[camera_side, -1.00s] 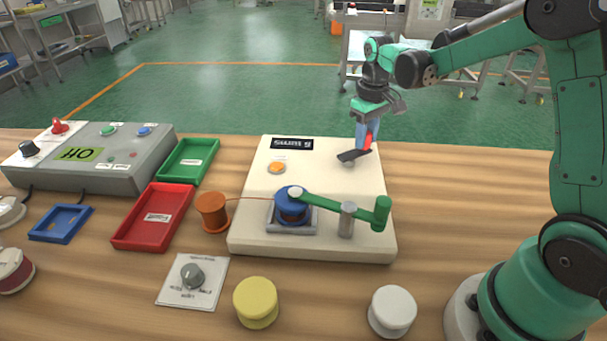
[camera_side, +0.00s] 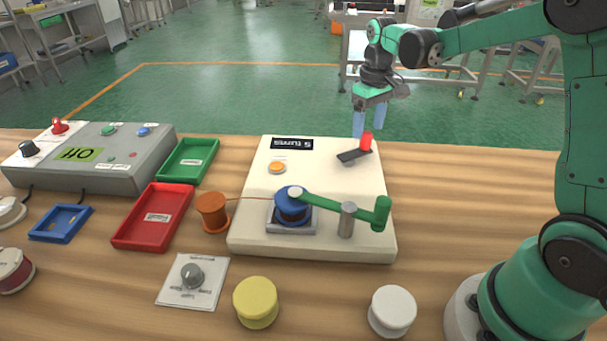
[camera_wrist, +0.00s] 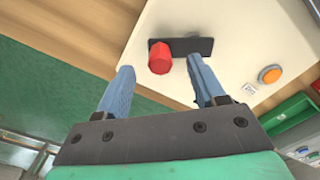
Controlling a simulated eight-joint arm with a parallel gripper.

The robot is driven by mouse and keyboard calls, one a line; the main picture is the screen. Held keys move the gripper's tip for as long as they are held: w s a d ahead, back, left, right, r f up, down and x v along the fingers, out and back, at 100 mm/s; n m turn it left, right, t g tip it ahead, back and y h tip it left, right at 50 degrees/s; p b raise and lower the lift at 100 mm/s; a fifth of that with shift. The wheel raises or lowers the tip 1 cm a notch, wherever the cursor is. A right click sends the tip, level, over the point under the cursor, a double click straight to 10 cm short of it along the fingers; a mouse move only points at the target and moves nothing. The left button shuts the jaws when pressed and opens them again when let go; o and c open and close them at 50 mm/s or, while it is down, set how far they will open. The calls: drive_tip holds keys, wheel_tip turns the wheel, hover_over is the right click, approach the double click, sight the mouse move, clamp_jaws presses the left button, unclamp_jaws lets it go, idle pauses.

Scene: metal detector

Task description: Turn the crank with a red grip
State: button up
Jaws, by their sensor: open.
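The crank has a dark flat arm (camera_side: 350,156) and an upright red grip (camera_side: 366,141). It sits at the back right of the cream winding box (camera_side: 255,235). In the wrist view the red grip (camera_wrist: 160,58) stands at one end of the dark crank arm (camera_wrist: 197,46). My gripper (camera_side: 370,122) is above and just behind the grip in the side view. Its blue fingers are apart and empty. In the wrist view my gripper (camera_wrist: 160,78) has a finger on each side of the grip's position, with the grip beyond the gap and apparently not held.
The box also bears an orange button (camera_side: 277,168), a display reading about 5 turns (camera_side: 292,144), a blue spool (camera_side: 291,207) and a green lever (camera_side: 335,204). An orange spool (camera_side: 212,211) and red tray (camera_side: 153,217) stand left. Yellow (camera_side: 256,300) and white (camera_side: 392,309) spools stand in front.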

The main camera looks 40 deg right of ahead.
sight(366, 134)
drive_tip(key=shift+r, duration=1.4)
drive_tip(key=shift+s+a+r, duration=0.1)
drive_tip(key=shift+a+r, duration=0.05)
drive_tip(key=shift+a, duration=0.1)
drive_tip(key=s+a+t, duration=0.7)
drive_tip(key=s+a, duration=0.2)
drive_tip(key=a, duration=0.3)
drive_tip(key=shift+s+r+n, duration=0.15)
drive_tip(key=shift+r+n, duration=0.15)
drive_tip(key=shift+r, duration=0.1)
